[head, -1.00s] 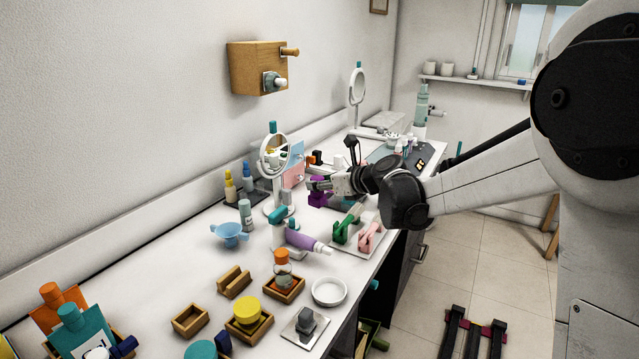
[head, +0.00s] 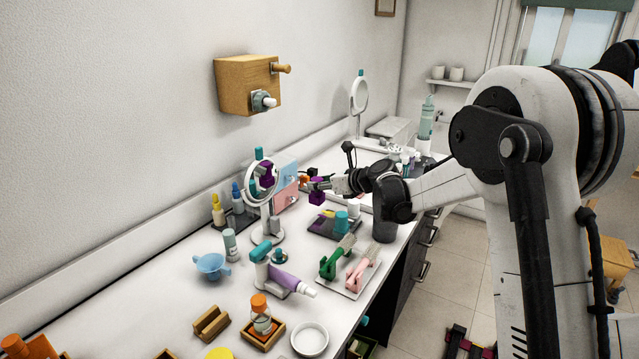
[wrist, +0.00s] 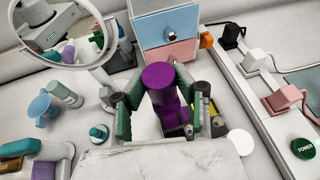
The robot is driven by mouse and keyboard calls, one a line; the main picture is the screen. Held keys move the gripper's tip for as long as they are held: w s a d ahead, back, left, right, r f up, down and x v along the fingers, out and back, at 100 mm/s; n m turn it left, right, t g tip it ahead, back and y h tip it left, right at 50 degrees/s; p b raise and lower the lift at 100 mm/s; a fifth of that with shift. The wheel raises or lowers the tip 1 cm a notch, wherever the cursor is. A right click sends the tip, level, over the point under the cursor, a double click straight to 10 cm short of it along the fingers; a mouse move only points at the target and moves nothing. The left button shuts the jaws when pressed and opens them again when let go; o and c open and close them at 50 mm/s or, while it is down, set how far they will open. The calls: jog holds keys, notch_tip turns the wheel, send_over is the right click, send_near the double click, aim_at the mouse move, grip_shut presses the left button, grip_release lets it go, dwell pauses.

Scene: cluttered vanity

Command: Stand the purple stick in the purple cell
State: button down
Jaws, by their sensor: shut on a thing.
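My gripper (head: 318,185) is shut on the purple stick (head: 316,196) and holds it above the counter, beside the round mirror. In the wrist view the stick's round purple top (wrist: 158,77) stands between the two fingers (wrist: 163,102). A dark tray (head: 321,232) with purple and yellow parts lies below and slightly right of the stick in the head view. In the wrist view, purple surfaces under the stick overlap it, so I cannot tell its lower end from the purple cell. The stick appears clear of the tray.
The round mirror (head: 249,181) and a drawer box (head: 286,196) stand close behind the gripper. A teal-topped item (head: 341,221) is at the tray. A white tray with green and pink clips (head: 361,273) lies in front. Plugs (wrist: 286,98) line the right in the wrist view.

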aim_at(322, 199)
jog(key=shift+f+b, duration=2.15)
jog(key=shift+f, duration=0.65)
jog(key=shift+b, duration=0.35)
jog(key=shift+f+b, duration=1.35)
jog(key=shift+f, duration=0.35)
jog(key=shift+w+f+b, duration=0.1)
jog(key=shift+f+b, duration=0.15)
jog(key=shift+b, duration=0.25)
dwell(0.9)
jog(key=c, duration=1.3)
grip_release()
jog(key=v, duration=1.2)
jog(key=shift+a+r, duration=0.1)
jog(key=shift+r, duration=0.05)
